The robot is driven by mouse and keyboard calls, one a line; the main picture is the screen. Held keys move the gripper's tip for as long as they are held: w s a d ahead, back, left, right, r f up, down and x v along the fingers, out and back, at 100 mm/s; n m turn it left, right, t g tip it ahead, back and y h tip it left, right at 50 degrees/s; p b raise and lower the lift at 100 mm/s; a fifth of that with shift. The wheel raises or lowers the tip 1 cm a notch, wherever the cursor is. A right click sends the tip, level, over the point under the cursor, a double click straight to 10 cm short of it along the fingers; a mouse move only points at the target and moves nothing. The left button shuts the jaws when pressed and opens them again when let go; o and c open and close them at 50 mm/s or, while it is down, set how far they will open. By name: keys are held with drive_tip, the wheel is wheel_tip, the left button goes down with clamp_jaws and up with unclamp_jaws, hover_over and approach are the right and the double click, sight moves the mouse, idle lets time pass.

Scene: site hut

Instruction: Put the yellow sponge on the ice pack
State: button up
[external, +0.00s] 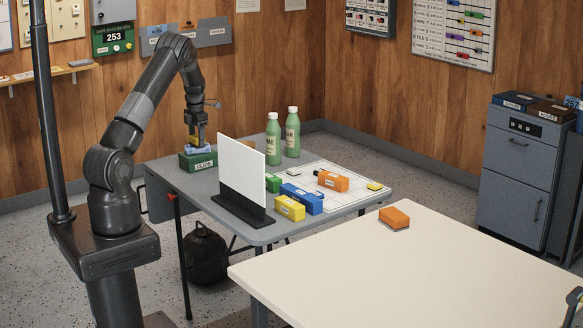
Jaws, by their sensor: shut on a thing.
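My gripper (196,136) is at the back left of the grey folding table, pointing down and shut on a small yellow block that looks like the yellow sponge (194,139). Right under it, a light blue piece, apparently the ice pack (203,149), lies on top of a green box labelled CLIPS (198,162). The sponge is right over the blue piece; I cannot tell whether they touch. The gripper fingers partly hide the sponge, and details are small.
A white upright panel (241,165) on a black foot stands on the grey table (180,181), right of the gripper. Two green bottles (273,140) stand behind it. Yellow, blue and orange boxes (332,181) lie to the right. The cream table (370,265) in front holds an orange block (394,217).

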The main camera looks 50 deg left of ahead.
sight(197, 136)
drive_tip(key=o, duration=1)
drive_tip(key=shift+f, duration=0.15)
wheel_tip(197, 136, up, 12)
drive_tip(key=shift+r, duration=0.15)
